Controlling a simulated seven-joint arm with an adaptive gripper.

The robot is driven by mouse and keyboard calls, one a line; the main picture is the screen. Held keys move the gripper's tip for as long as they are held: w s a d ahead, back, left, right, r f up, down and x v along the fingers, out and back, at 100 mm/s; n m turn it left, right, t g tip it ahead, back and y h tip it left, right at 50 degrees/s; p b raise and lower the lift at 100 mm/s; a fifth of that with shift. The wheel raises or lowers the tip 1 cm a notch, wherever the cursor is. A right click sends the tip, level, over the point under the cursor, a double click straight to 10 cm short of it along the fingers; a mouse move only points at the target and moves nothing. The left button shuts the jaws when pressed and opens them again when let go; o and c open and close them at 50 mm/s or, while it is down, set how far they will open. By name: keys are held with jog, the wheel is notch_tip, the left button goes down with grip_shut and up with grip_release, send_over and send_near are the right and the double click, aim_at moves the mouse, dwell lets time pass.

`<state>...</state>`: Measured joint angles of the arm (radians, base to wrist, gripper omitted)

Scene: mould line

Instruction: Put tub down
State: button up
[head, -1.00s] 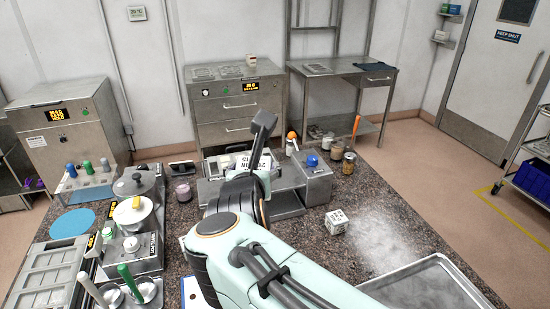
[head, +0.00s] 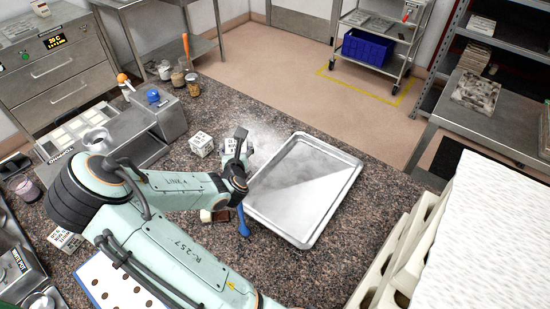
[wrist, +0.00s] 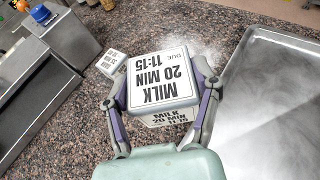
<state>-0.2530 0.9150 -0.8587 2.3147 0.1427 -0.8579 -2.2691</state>
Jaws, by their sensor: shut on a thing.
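The tub (wrist: 163,78) is a white square-topped box with black lettering that reads MILK 20 MIN 11:15. In the wrist view my gripper (wrist: 162,110) is shut on it, one finger on each side. In the head view my gripper (head: 238,160) is over the counter beside the left edge of the metal tray. The tub (head: 232,146) is mostly hidden there behind the gripper. I cannot tell whether its base touches the counter.
Another white lettered box (head: 201,143) stands just left of my gripper; it also shows in the wrist view (wrist: 111,63). The metal tray (head: 300,190) lies on the right. A blue-handled tool (head: 242,222) lies in front. Powdery counter shows behind.

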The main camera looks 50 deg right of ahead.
send_over(280, 186)
notch_tip(280, 186, down, 6)
jog(key=shift+s+d+f, duration=0.1)
jog(key=shift+s+f, duration=0.05)
jog(key=shift+f, duration=0.45)
jog(key=shift+s+f, duration=0.15)
jog(key=shift+f, duration=0.4)
jog(key=shift+w+f, duration=0.25)
jog(key=shift+f, duration=0.3)
jog(key=shift+s+f, duration=0.1)
jog(key=shift+f, duration=1.05)
jog(key=o, duration=1.2)
